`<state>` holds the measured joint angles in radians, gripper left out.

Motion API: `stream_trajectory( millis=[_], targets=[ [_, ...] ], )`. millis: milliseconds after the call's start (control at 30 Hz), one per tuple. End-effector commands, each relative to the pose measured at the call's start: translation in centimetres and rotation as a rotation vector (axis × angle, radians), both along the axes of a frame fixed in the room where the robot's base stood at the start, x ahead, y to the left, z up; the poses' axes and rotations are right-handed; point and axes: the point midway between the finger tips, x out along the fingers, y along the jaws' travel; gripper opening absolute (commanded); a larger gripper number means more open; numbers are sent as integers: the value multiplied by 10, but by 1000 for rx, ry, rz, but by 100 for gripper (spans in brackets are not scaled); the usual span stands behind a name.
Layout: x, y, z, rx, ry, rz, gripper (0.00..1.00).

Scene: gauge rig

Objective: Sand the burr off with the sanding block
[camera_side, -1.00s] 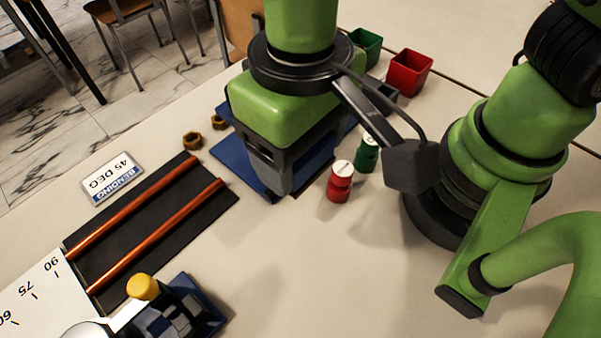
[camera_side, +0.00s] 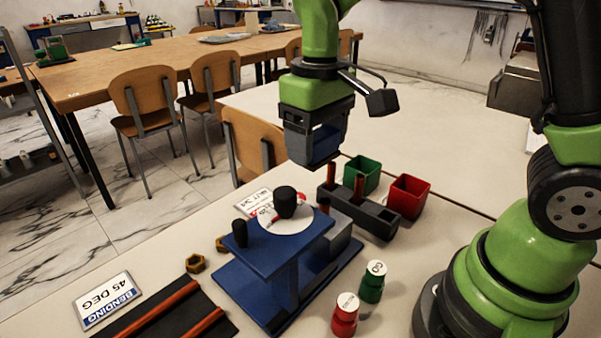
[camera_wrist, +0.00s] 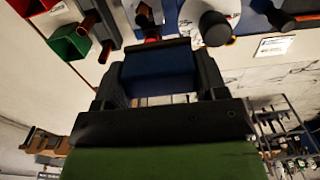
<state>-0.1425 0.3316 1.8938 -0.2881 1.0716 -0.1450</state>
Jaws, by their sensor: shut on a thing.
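My gripper (camera_side: 312,140) is raised in the side view and shut on a blue block (camera_side: 323,146), apparently the sanding block. In the wrist view the block (camera_wrist: 158,72) sits between the two fingers of my gripper (camera_wrist: 155,62). Copper-red tubes (camera_side: 358,186) stand upright in a dark rack (camera_side: 372,214) below and right of my gripper. One red tube end (camera_wrist: 152,39) shows just beyond the block in the wrist view; contact cannot be told. I cannot make out the burr.
A blue stand (camera_side: 262,252) carries a white dial (camera_side: 300,228) with a black knob (camera_side: 286,203), close left of the rack. A green bin (camera_side: 362,176) and a red bin (camera_side: 408,198) stand behind it. Red (camera_side: 345,318) and green (camera_side: 373,285) containers stand in front.

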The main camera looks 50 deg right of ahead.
Motion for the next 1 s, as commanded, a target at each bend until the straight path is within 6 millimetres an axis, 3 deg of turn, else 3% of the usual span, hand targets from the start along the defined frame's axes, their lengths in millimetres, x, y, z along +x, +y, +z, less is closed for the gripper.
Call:
stream_trajectory(
  millis=[167, 400, 1000],
  targets=[
    [7, -34, -2, 0, 3, -4, 41],
    [6, -30, -40, 0, 6, 3, 41],
    [6, -30, -83, 0, 1, 2, 41]
  ],
)
